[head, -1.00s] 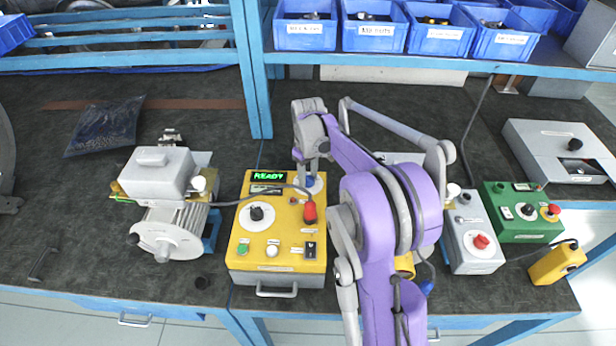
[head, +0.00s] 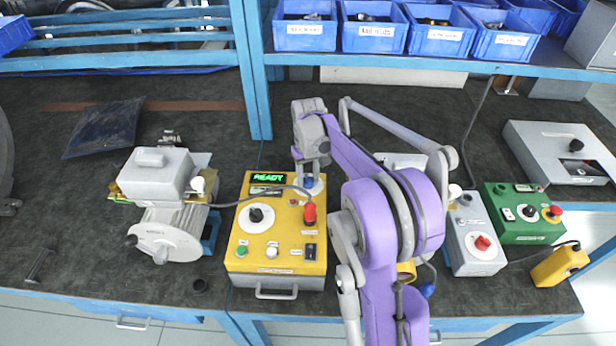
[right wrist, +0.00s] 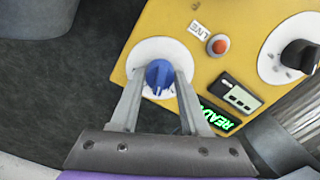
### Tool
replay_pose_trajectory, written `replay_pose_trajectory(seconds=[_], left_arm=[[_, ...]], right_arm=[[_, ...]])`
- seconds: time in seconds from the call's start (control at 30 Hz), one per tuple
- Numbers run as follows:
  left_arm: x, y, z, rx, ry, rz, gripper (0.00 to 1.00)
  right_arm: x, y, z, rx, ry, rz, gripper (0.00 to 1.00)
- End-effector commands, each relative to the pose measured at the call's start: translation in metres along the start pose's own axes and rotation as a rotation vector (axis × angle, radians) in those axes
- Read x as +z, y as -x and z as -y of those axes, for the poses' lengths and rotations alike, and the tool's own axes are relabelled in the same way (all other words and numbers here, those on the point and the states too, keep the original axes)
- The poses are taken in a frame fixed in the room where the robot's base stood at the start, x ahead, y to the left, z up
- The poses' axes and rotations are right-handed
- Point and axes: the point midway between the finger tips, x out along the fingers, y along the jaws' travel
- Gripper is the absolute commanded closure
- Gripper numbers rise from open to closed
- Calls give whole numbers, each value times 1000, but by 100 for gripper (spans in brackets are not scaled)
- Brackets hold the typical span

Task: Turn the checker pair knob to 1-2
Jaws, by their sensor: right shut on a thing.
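The yellow checker box (head: 240,262) stands on the bench with a green READY display (head: 269,177). A blue knob (right wrist: 159,75) on a white round dial is at its far right corner in the head view. My right gripper (right wrist: 160,85) is shut on the blue knob, one finger on each side, reaching down from above. In the head view my right gripper (head: 309,172) partly covers this dial. A black knob (head: 256,214) on a larger white dial is nearer the front. The dial markings are too small or hidden to read. My left gripper is not in view.
A red plug-like piece (head: 309,214) with a grey cable stands on the box. A grey motor (head: 168,232) is to the left. My right arm hides things right of the checker; grey and green control boxes (head: 523,214) lie farther right. Blue bins (head: 376,32) fill the shelf above.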

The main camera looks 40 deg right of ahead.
Motion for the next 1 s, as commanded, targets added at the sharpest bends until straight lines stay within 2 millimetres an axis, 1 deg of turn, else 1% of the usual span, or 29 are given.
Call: replay_pose_trajectory(seconds=[0.1,0.13,0.27,0.3,0.57,0.67,0.77,1.0], left_arm=[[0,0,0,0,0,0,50],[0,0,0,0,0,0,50],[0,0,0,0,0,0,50],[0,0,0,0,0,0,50],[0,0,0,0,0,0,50],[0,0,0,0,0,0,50],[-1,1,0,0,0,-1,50],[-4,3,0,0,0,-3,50]], right_arm=[[0,0,0,0,0,0,100],[0,0,0,0,0,0,49],[0,0,0,0,1,0,26],[0,0,0,0,1,0,24],[0,1,0,0,1,0,24],[0,8,0,0,1,0,24],[0,23,0,0,1,0,24],[0,72,0,0,1,0,24]])
